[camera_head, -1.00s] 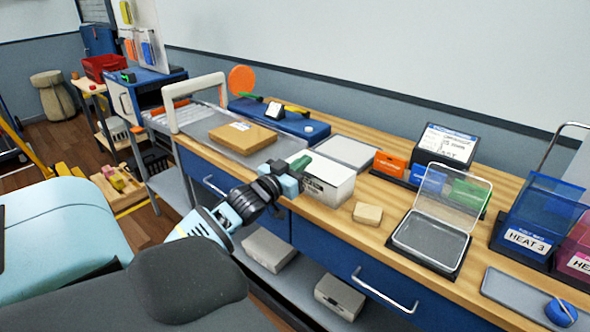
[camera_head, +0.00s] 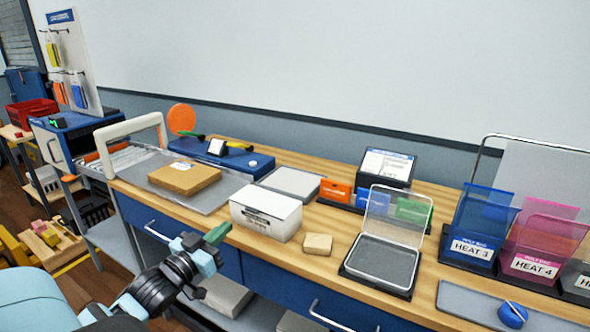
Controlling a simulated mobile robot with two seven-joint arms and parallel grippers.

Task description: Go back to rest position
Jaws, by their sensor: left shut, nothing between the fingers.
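My left gripper (camera_head: 214,238) reaches in from the lower left on its dark and pale-blue arm. It is shut and empty, with a dark green part showing at its tip. In the picture it lies in front of the bench's front edge, left of and below the white box (camera_head: 266,212), apart from it. My right gripper is not in view.
The wooden bench (camera_head: 330,225) holds a brown parcel (camera_head: 184,178), a small tan block (camera_head: 318,244), a clear-lidded tray (camera_head: 383,262) and blue and pink bins (camera_head: 474,248). Below are drawers with protruding handles (camera_head: 340,318).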

